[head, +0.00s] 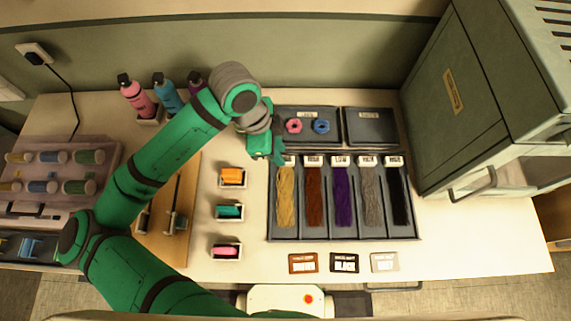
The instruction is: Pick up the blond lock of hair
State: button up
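The blond lock of hair (286,198) lies lengthwise in the leftmost slot of a dark sectioned tray (342,239). To its right, in slots of their own, lie a reddish-brown lock (314,197), a purple lock (343,197), a grey lock (373,198) and a black lock (399,197). My gripper (279,158) is at the tray's upper left, near the label end of the blond lock. In this view it appears over or just beyond that end. Its fingers are small and partly hidden by the wrist, so whether they are open is unclear.
A pink ring (293,126) and a blue ring (321,127) sit in the tray's back compartment. Bottles (138,99) stand behind my arm. Small orange, green and pink items (232,177) stand left of the tray. A large grey-green cabinet (470,95) rises at right. Cards (344,263) lie in front.

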jog(key=shift+x, duration=1.8)
jog(key=shift+d+r, duration=0.1)
jog(key=shift+d, duration=0.05)
grip_shut()
